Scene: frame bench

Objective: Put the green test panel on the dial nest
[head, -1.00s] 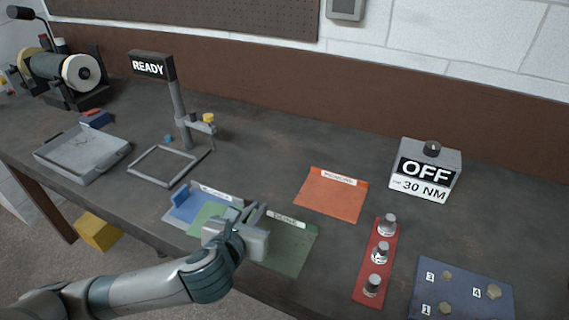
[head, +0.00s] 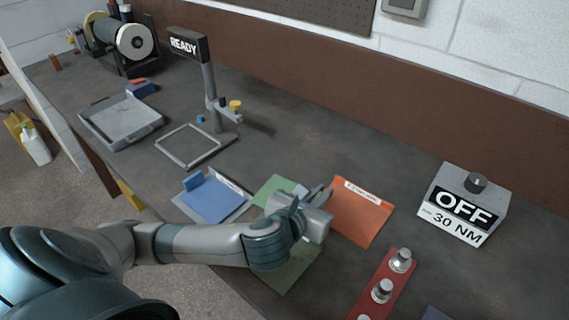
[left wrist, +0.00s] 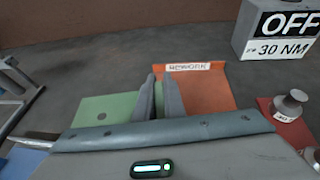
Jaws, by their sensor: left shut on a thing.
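The green test panel (head: 272,188) is a flat light-green plate. My left gripper (head: 311,193) is shut on its right edge, beside the orange mat; the gripper and arm hide part of the panel. In the left wrist view the panel (left wrist: 100,108) extends left from the fingers (left wrist: 160,95), with a small dark hole in it. I cannot tell its exact height above the bench. The dial nest (head: 185,164) is a square grey frame, empty, at the foot of a post with a READY sign (head: 188,46). My right gripper is not in view.
A blue mat with a blue tabbed piece (head: 212,199), a dark green mat (head: 291,272) under my arm, and an orange REWORK mat (head: 362,215) lie along the bench. A grey tray (head: 152,130) stands left of the nest, and an OFF / 30 NM box (head: 465,208) at right.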

